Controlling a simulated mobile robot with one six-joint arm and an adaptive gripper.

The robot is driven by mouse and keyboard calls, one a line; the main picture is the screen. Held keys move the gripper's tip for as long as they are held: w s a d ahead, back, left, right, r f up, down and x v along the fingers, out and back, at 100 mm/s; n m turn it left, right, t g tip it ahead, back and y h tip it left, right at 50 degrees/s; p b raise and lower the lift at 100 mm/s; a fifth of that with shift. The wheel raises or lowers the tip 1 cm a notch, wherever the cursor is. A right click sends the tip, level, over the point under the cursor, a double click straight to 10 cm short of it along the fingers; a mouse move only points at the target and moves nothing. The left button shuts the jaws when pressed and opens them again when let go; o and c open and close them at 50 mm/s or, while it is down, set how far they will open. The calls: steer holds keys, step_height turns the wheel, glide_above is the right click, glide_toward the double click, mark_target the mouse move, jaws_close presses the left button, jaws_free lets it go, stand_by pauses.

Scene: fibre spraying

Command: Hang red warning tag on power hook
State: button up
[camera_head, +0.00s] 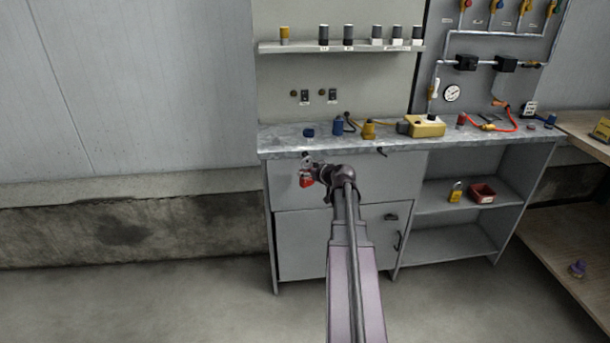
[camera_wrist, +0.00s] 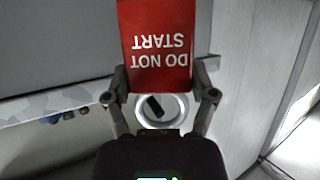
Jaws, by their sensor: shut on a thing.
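The red warning tag (camera_wrist: 155,50) fills the top middle of the wrist view, with "DO NOT START" upside down in white. My gripper (camera_wrist: 160,90) is shut on the tag near its lettered end, one finger on each side. A pale ring (camera_wrist: 181,105) shows between the fingers, with a small dark piece seen through it. In the head view the tag (camera_head: 306,179) is small, in front of the grey bench's left part and below its top. A small dark hook (camera_head: 382,152) is on the bench's front edge, to the right of my gripper; I cannot tell whether it is the power hook.
The grey bench top (camera_head: 285,142) bears a blue piece (camera_head: 309,132), a yellow box (camera_head: 427,126) and several fittings. Below right are open shelves with a yellow padlock (camera_head: 456,192) and a red bin (camera_head: 482,193). The floor left of the bench is clear.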

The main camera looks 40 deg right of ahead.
steer(key=shift+w+d+f, duration=0.1)
steer(key=shift+w+d, duration=0.55)
steer(key=shift+w, duration=0.35)
steer(key=shift+w+d+f+b, duration=0.3)
steer(key=shift+w+f+b, duration=0.15)
steer(key=shift+b, duration=0.1)
steer(key=shift+w+f, duration=0.1)
steer(key=o, duration=1.1)
